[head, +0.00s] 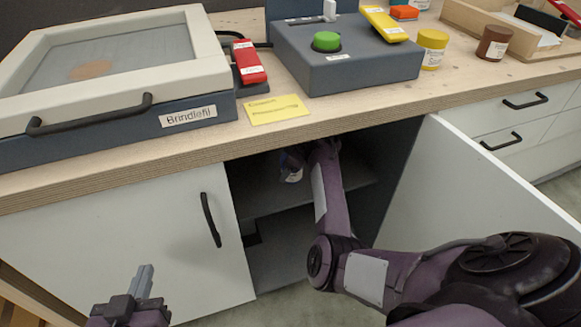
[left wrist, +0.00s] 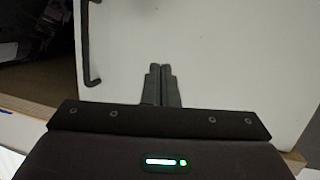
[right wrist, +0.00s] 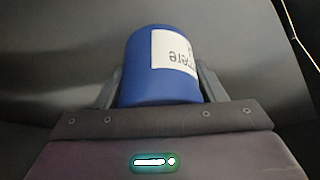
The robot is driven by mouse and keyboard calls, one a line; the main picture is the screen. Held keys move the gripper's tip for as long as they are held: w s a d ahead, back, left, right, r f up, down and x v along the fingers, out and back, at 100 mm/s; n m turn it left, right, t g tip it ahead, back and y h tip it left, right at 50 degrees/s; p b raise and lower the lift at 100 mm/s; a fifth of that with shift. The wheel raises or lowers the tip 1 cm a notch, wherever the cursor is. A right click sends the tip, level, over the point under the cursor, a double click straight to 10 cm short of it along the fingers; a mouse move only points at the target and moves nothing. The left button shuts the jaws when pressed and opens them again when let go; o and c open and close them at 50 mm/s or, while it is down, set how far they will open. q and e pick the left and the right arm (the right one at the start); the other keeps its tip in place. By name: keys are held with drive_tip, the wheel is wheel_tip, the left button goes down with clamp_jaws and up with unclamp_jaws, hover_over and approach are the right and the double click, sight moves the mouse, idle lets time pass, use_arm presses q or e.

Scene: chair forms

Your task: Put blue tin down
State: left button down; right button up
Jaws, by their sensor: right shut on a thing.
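The blue tin (right wrist: 140,75) with a white label fills the middle of the right wrist view. My right gripper (right wrist: 160,88) is shut around its sides. In the head view my right arm reaches into the open cupboard, and a small part of the tin (head: 284,163) shows at the dark upper opening, above the inner shelf (head: 345,182). I cannot tell whether the tin touches the shelf. My left gripper (head: 143,281) is low in front of the left cupboard door; in the left wrist view its fingers (left wrist: 160,85) are together and empty.
The right cupboard door (head: 470,185) stands open beside my right arm. The left door (head: 130,235) is shut. The counter above holds a framed box (head: 110,70), a grey box with a green button (head: 345,70), a yellow tin (head: 432,48) and a brown tin (head: 493,43).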

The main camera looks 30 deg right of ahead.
drive_tip(key=o, duration=1.1)
drive_tip(key=shift+f, duration=0.1)
